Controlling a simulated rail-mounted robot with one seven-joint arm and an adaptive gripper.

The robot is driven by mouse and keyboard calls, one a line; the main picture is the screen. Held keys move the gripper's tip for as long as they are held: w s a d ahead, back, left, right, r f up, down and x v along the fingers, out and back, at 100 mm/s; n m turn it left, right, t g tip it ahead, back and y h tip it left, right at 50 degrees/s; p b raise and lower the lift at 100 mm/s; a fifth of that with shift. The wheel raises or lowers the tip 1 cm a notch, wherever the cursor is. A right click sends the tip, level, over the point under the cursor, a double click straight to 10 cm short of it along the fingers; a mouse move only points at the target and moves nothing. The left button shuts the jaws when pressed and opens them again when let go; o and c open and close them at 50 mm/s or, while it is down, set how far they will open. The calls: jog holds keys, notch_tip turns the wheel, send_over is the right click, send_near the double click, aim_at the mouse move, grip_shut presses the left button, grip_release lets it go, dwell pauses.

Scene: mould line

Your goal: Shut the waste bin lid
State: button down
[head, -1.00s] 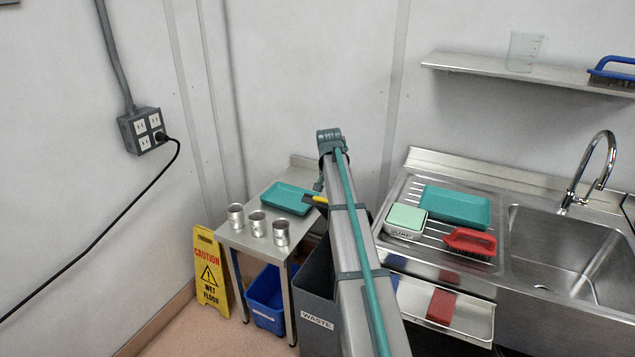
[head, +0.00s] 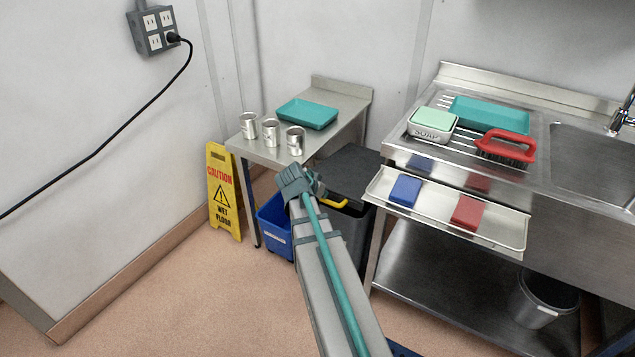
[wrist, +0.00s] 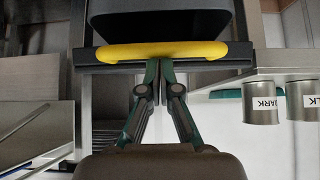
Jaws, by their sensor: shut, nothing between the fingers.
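The dark grey waste bin (head: 354,235) stands between the small steel table and the sink unit. Its dark lid (head: 350,168) lies over the top, roughly level; I cannot tell whether it sits fully down on the rim. The yellow handle (head: 335,203) is on the lid's front edge, partly hidden by my arm. In the wrist view the handle (wrist: 160,52) runs across the lid edge, seen nearly edge-on. My gripper (wrist: 160,66) is shut and empty, its fingertips close to the handle; contact is unclear. In the head view my gripper (head: 314,186) is in front of the bin.
The steel table (head: 345,98) holds three cans (head: 270,131) and a teal tray (head: 307,114). A blue bin (head: 275,225) stands under it, beside a yellow wet-floor sign (head: 222,192). The steel sink unit (head: 405,160) is close on the right. Floor on the left is open.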

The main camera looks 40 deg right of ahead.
notch_tip(320, 180, down, 10)
jog(key=a+b, duration=0.1)
jog(key=b, duration=0.4)
jog(key=shift+s+a+f, duration=0.15)
jog(key=shift+s+f, duration=0.1)
jog(key=shift+s, duration=0.1)
jog(key=shift+f, duration=0.1)
jog(key=p+v, duration=0.2)
jog(key=v, duration=1)
jog(key=shift+r+p, duration=0.4)
